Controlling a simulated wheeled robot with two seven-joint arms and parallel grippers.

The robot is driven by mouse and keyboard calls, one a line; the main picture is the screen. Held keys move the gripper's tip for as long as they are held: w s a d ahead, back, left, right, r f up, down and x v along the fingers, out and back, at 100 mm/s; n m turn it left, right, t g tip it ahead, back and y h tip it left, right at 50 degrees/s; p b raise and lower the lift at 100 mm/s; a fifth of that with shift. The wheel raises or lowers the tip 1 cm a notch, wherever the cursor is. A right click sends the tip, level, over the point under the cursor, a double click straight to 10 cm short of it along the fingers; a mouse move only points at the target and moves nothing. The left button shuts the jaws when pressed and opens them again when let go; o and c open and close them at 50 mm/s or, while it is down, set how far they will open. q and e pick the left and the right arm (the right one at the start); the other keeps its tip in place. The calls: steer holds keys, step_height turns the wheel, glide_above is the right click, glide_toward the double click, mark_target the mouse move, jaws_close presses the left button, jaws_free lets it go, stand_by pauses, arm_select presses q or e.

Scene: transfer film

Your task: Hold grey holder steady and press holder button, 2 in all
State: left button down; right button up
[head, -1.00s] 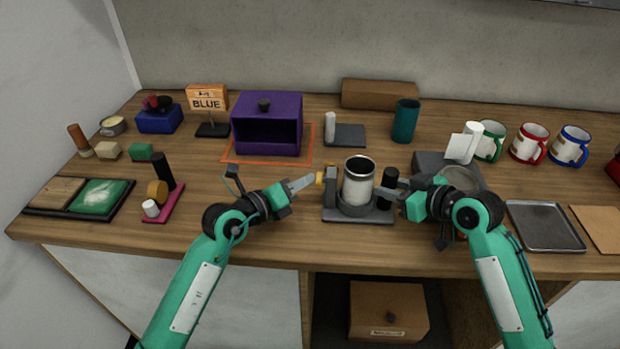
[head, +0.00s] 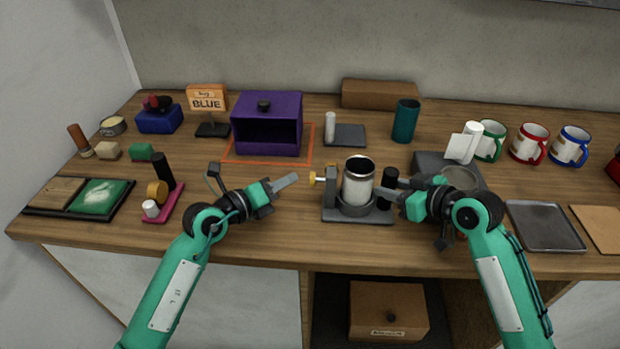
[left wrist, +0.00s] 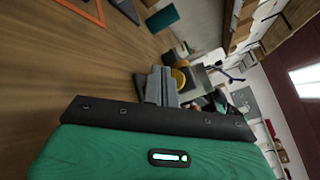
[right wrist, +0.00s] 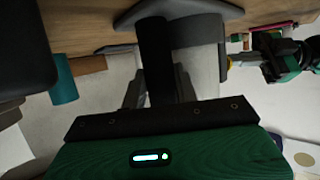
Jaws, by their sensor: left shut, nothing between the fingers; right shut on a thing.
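The grey holder (head: 340,213) stands on the worktop in front of me, with a silver-rimmed white cup (head: 358,184) upright in its ring. Its yellow button (head: 313,177) sticks out on the left side; it also shows in the left wrist view (left wrist: 179,77). My left gripper (head: 297,177) is shut and empty, its tips pointing at the button with a small gap. My right gripper (head: 384,193) is shut on the holder's black post (head: 390,178). The post also shows in the right wrist view (right wrist: 153,50).
An open purple box (head: 267,122) stands behind on the left. A pink stand (head: 172,205) is left of my left gripper. A grey box (head: 430,162) is behind my right gripper, and a metal tray (head: 545,227) lies right. Worktop between the pink stand and holder is mostly clear.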

arm_select(q)
steer(key=shift+a, duration=1.95)
stand_by(1.0)
steer(key=shift+w+a, duration=0.1)
steer(key=shift+a, duration=1.8)
steer(key=shift+d, duration=4.45)
steer(key=shift+d, duration=0.15)
steer(key=shift+d, duration=0.25)
